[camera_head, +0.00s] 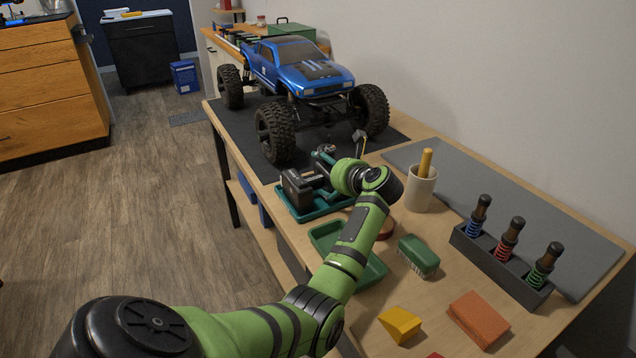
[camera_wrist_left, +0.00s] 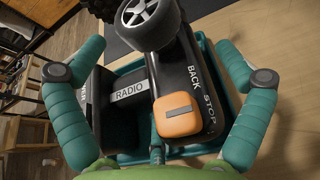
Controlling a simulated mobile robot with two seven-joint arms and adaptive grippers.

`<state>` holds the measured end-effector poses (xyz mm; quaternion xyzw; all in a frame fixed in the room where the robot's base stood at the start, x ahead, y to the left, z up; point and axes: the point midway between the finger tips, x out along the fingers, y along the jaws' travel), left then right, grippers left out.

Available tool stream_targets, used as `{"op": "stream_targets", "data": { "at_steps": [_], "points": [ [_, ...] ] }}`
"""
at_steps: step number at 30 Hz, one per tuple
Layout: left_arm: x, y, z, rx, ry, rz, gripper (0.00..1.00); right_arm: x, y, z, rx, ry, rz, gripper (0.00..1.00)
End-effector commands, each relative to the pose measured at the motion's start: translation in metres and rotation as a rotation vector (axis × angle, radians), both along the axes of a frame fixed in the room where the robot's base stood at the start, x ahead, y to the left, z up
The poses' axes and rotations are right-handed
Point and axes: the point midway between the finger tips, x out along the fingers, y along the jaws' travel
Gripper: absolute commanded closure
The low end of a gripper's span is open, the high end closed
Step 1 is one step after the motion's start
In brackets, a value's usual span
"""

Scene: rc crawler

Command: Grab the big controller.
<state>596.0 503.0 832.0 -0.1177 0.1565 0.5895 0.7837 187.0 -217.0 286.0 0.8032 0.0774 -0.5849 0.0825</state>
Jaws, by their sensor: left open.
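The big controller (camera_head: 299,187) is black and lies in a teal tray (camera_head: 318,211) on the bench, in front of the truck. In the left wrist view the controller (camera_wrist_left: 132,92) shows RADIO, BACK and STOP lettering, an orange button and a grey-rimmed wheel. My left gripper (camera_wrist_left: 160,47) is open, its two teal fingers on either side of the controller with nothing gripped. In the head view my left wrist hides most of the gripper and part of the controller. My right gripper is not in view.
A blue truck (camera_head: 298,66) with big tyres stands on a dark mat behind the tray. An empty green tray (camera_head: 374,272) lies nearer me.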

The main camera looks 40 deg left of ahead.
Motion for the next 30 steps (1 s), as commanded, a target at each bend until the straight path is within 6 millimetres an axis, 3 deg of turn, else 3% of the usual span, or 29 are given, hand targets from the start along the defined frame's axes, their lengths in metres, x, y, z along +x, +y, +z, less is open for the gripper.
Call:
{"op": "stream_targets", "data": {
  "at_steps": [5,6,11,23,30],
  "points": [
    [0.0,0.0,0.0,0.0,0.0,-0.001,0.0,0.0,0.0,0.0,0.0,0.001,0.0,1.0],
    [0.0,0.0,0.0,0.0,0.0,-0.001,0.08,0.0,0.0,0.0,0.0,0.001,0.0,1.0],
    [0.0,0.0,0.0,0.001,-0.001,-0.001,0.71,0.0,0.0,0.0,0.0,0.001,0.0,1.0],
    [0.0,0.001,0.003,0.003,-0.004,0.0,0.72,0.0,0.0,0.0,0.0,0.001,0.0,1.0],
    [0.001,0.001,0.023,0.005,-0.009,0.002,0.73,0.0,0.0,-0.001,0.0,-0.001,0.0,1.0]
  ]
}}
